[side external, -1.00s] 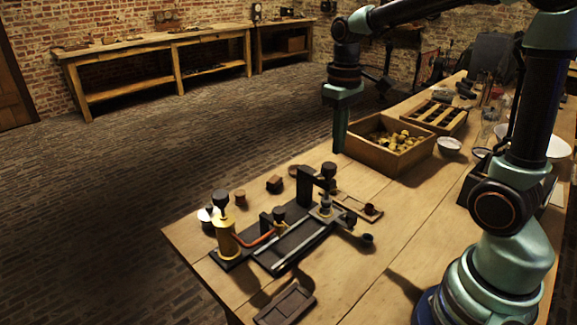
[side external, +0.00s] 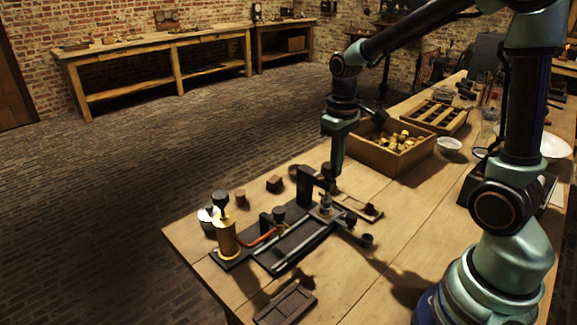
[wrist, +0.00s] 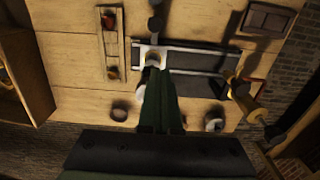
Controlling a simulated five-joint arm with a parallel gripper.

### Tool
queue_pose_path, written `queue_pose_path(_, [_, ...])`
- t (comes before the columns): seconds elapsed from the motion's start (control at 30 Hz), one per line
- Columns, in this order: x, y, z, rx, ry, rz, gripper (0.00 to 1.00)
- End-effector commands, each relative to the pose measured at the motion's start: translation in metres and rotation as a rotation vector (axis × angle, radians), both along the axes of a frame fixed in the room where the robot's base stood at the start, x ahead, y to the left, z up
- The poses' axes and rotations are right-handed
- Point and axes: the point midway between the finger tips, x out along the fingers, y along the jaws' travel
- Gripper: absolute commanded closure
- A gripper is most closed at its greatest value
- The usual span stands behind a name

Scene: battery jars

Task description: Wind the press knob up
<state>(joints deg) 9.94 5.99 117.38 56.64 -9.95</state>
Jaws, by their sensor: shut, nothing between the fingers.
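The small black press (side external: 305,187) stands upright on a dark base with rails (side external: 290,245) on the bench. Its round black press knob (side external: 326,169) sits at the top and is partly covered by my gripper in the side view. My gripper (side external: 337,174) points straight down, shut and empty, with its tips right at the knob. I cannot tell whether they touch it. In the wrist view my gripper (wrist: 155,72) reaches over the press, next to a pale plate (wrist: 153,55); the knob is hidden there by the fingers.
A brass cylinder with a black knob (side external: 226,238) stands at the base's left end. A wooden crate of brass parts (side external: 385,158) stands behind right. The front right bench is clear.

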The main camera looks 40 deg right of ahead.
Motion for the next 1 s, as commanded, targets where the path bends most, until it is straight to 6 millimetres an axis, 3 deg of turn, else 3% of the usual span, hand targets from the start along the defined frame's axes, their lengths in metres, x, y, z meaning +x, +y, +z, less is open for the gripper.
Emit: queue_pose_path(1.0, [0.0051,-0.0051,0.0004,-0.001,-0.004,-0.001,1.0])
